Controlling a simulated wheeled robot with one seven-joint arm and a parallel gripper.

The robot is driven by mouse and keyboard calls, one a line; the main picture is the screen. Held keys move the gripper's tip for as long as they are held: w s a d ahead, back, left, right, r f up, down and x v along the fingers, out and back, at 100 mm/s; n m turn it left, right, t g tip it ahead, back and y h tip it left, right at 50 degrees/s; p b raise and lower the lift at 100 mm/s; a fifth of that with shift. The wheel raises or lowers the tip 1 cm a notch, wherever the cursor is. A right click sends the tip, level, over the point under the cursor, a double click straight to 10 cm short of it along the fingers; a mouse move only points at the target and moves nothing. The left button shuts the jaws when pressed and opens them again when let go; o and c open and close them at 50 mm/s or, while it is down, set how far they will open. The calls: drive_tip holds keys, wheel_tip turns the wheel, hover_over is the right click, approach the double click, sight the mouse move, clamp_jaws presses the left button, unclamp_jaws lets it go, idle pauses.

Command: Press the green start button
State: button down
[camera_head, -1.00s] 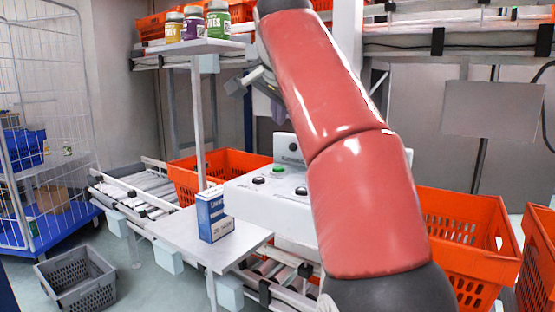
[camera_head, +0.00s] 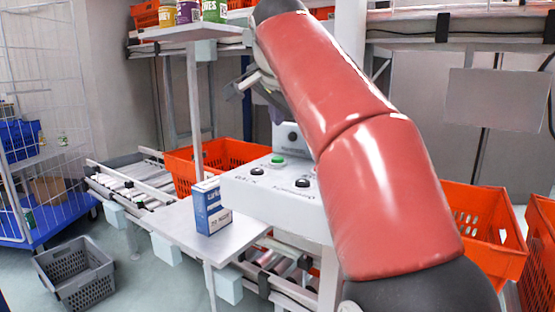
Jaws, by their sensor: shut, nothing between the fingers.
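The green start button (camera_head: 277,160) sits on top of a white control box (camera_head: 270,195), towards its back edge. Black buttons (camera_head: 257,171) and (camera_head: 302,183) are on the same top face. My gripper (camera_head: 243,86) is up and behind the box, above the green button in the picture and clearly apart from it. It is partly hidden behind my red arm, and its fingers are small in view; they are shut and hold nothing. My arm also covers the right part of the control box.
A blue and white carton (camera_head: 211,206) stands on a small grey table (camera_head: 178,228) left of the box. Orange totes (camera_head: 178,162) stand behind and at right. A shelf (camera_head: 185,33) with jars overhangs at upper left. A grey basket (camera_head: 76,275) is on the floor.

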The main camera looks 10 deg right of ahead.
sight(277, 161)
drive_tip(key=shift+f+b, duration=2.2)
drive_tip(key=shift+f, duration=0.55)
drive_tip(key=shift+f, duration=0.4)
drive_tip(key=shift+f+b, duration=0.45)
drive_tip(key=shift+b, duration=0.2)
drive_tip(key=shift+r, duration=0.1)
idle(0.4)
drive_tip(key=shift+r+p, duration=0.75)
drive_tip(key=shift+p, duration=0.2)
wheel_tip(277, 161, up, 5)
drive_tip(key=p, duration=0.4)
